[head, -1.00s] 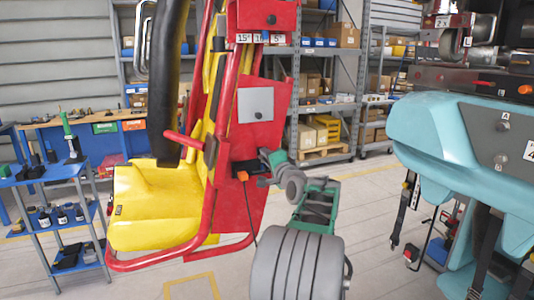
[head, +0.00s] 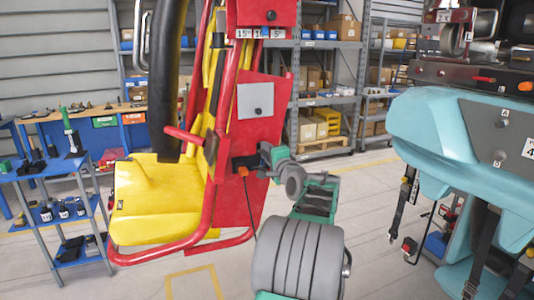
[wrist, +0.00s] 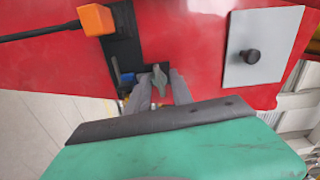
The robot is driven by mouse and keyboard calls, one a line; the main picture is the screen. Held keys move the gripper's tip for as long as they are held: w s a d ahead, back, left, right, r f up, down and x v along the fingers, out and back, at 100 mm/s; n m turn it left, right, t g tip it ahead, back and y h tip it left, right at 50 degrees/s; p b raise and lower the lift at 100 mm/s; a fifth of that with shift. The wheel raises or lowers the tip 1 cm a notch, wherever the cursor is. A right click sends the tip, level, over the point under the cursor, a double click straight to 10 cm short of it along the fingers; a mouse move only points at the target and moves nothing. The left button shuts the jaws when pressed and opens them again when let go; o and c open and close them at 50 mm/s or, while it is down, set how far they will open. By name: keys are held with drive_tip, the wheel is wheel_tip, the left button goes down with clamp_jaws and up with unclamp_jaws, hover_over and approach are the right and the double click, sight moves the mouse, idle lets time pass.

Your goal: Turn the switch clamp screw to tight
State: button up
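The switch clamp screw (wrist: 158,78) is a small grey winged knob on a black bracket (wrist: 124,45) on the red panel, seen in the wrist view. An orange switch piece (wrist: 97,19) with a black cable sits at the bracket's upper left; it also shows in the head view (head: 243,171). My gripper (wrist: 158,88) has its two grey fingers apart, one on each side of the screw. I cannot tell whether they touch it. In the head view my gripper (head: 267,158) reaches the red panel just right of the orange piece, and the screw is hidden there.
A grey plate with a black knob (wrist: 252,57) is on the red panel, right of the screw. A red tube frame and yellow seat (head: 150,200) stand left of my arm. A teal car body (head: 460,135) with hanging straps is at right. Floor between is clear.

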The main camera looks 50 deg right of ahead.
drive_tip(key=shift+o, duration=1.3)
drive_tip(key=shift+s, duration=0.1)
drive_tip(key=b+v, duration=0.1)
drive_tip(key=v, duration=0.6)
drive_tip(key=shift+s+a, duration=0.2)
drive_tip(key=shift+s, duration=0.1)
